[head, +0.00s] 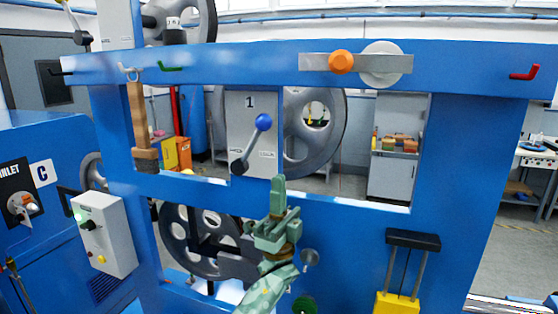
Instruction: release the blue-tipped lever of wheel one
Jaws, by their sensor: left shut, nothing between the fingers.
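The blue-tipped lever (252,144) sits on a grey panel marked 1 (238,110), in the frame's upper opening. Its blue ball points up and to the right, and its dark pivot is at the lower left. A grey spoked wheel (335,135) shows behind and to the right of the panel. My left gripper (279,183) is green, shut and empty. It points up in front of the lower edge of the opening, below and slightly right of the lever, apart from it in the picture. My right gripper is out of view.
The blue frame (480,70) surrounds the opening. A wooden-handled brush (140,120) hangs at its left. An orange knob (341,62) sits on the top beam. A grey control box (103,233) is at the left, and a yellow-based part (396,302) is at lower right.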

